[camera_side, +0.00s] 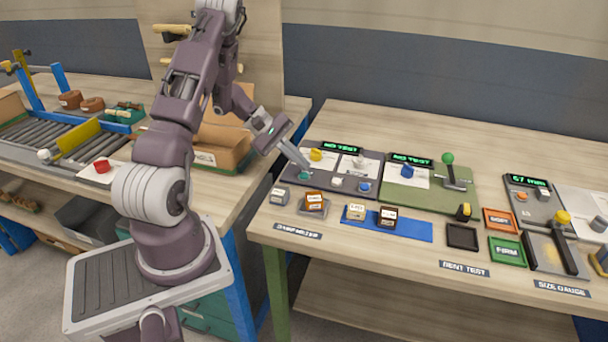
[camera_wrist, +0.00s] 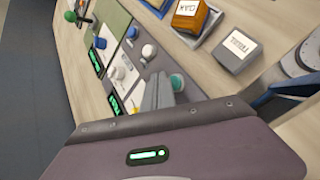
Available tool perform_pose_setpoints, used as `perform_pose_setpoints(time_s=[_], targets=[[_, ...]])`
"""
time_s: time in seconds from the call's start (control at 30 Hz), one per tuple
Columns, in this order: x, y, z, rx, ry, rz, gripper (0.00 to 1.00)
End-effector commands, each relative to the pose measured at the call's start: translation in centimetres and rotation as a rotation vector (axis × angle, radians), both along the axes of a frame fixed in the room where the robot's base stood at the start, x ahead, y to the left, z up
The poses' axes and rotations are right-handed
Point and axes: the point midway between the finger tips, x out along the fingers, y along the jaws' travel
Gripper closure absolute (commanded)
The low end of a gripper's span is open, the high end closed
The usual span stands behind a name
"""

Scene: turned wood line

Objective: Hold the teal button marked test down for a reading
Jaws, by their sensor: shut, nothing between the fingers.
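The teal button (camera_side: 304,175) sits at the front left corner of a dark grey panel (camera_side: 349,185) on the right bench. It also shows in the wrist view (camera_wrist: 177,82), beside my fingertips. My gripper (camera_side: 303,166) is shut and empty, pointing down at the button, with its tips at or just above it. In the wrist view, my fingers (camera_wrist: 160,90) partly hide the panel around the button. I cannot tell whether the tips touch it. The panel's display (camera_side: 342,147) reads NO TEST in green. Any mark on the button is too small to read.
A white button (camera_side: 337,182) and a blue button (camera_side: 364,187) are on the same panel, with a yellow knob (camera_side: 316,155) behind. Labelled blocks (camera_side: 315,200) and a blue mat (camera_side: 415,228) lie in front. A green panel (camera_side: 430,200) with a lever stands to the right.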

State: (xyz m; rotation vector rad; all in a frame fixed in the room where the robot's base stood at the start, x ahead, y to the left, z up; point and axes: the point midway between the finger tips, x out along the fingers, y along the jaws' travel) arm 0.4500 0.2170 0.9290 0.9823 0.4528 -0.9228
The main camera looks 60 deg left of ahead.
Motion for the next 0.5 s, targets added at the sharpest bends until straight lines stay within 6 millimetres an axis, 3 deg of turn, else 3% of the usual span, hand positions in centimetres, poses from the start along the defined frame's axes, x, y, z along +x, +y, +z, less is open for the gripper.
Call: perform_pose_setpoints(time_s=[0.5], targets=[[-0.03, 0.0, -0.67, -0.001, 0.002, 0.001, 1.0]])
